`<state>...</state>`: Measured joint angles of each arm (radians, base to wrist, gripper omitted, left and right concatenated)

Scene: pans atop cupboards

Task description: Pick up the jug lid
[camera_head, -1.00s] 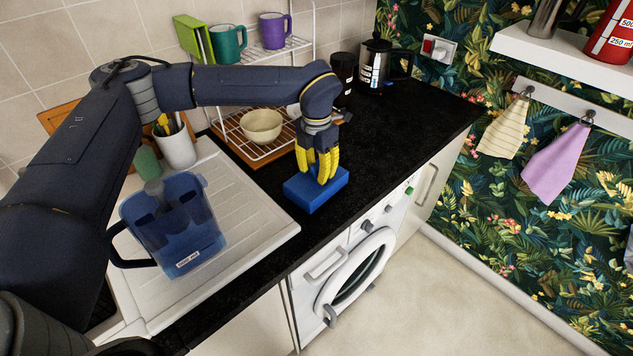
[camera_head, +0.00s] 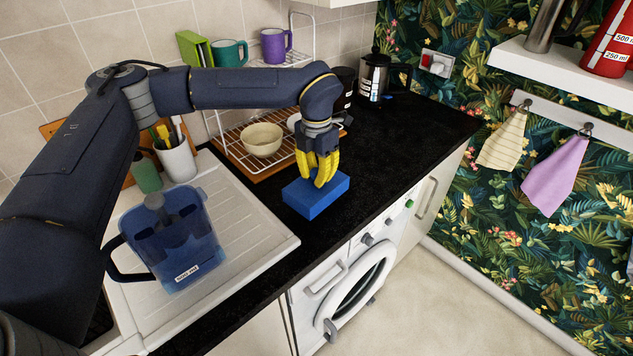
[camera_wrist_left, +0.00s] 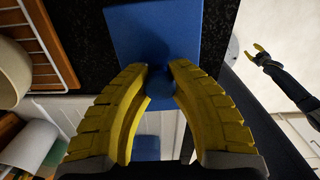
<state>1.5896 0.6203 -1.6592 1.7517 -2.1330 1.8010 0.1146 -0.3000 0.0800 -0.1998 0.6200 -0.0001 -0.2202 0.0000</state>
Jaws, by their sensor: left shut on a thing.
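The jug lid (camera_head: 308,200) is a blue square block with a round knob on top, over the black worktop near its front edge. My left gripper (camera_head: 325,182) is above it, its yellow fingers shut on the knob. In the left wrist view the lid (camera_wrist_left: 150,25) is ahead of the left fingertips (camera_wrist_left: 161,75), with the knob (camera_wrist_left: 160,85) between them. Whether the lid touches the worktop is hard to tell. The transparent blue jug (camera_head: 190,245) stands on the draining board. My right gripper (camera_wrist_left: 256,53) shows small in the left wrist view, open and empty.
A wire rack (camera_head: 236,148) with a cream bowl (camera_head: 262,139) stands behind the lid. A utensil pot (camera_head: 178,162) is at the left, and a kettle (camera_head: 374,75) is at the back. The worktop (camera_head: 410,130) right of the lid is clear.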

